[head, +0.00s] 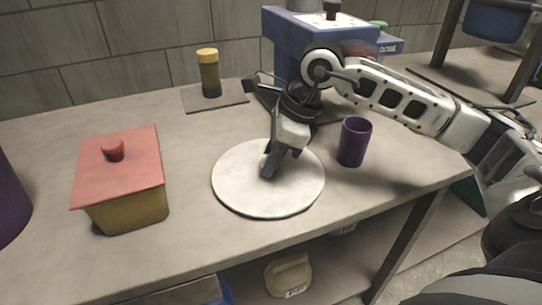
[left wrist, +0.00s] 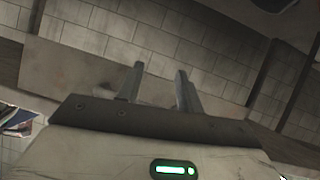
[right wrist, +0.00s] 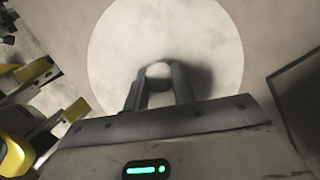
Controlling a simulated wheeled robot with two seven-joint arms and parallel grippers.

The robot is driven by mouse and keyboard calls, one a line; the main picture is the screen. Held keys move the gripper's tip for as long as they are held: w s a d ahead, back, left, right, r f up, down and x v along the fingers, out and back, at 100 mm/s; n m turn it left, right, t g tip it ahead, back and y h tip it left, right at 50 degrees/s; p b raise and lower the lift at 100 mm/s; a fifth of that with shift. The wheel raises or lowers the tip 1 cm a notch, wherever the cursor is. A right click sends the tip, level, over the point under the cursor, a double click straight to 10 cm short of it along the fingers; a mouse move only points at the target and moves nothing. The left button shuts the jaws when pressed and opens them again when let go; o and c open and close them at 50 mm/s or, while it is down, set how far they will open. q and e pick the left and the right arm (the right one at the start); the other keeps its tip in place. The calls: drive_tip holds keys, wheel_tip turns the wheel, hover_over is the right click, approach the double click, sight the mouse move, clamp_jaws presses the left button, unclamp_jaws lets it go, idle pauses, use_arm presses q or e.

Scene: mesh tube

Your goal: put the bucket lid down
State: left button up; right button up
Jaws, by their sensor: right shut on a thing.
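The bucket lid (head: 240,186) is a round, pale disc on or just above the grey table, near its front edge; I cannot tell if it touches. My right gripper (head: 268,170) reaches down onto the middle of it. In the right wrist view the lid (right wrist: 120,45) fills the upper middle, and my right gripper (right wrist: 160,85) is shut on its small round knob (right wrist: 159,71). My left gripper (left wrist: 160,85) shows in the left wrist view with its fingers apart and nothing between them. It is not in the head view.
A purple cup (head: 355,142) stands close to the right of the lid. A yellow box with a red lid (head: 118,170) stands to the left. A yellow-capped jar (head: 209,75) is behind, near a blue machine (head: 285,50). The table (head: 190,140) is clear between box and lid.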

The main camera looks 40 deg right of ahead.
drive_tip(key=shift+f, duration=0.2)
drive_tip(key=o, duration=1)
drive_tip(key=shift+r, duration=0.1)
drive_tip(key=shift+r, duration=0.15)
drive_tip(key=shift+d+r, duration=0.1)
drive_tip(key=shift+r, duration=0.25)
drive_tip(key=p+v, duration=0.1)
drive_tip(key=v, duration=1)
drive_tip(key=shift+s+r, duration=0.1)
drive_tip(key=shift+s, duration=0.05)
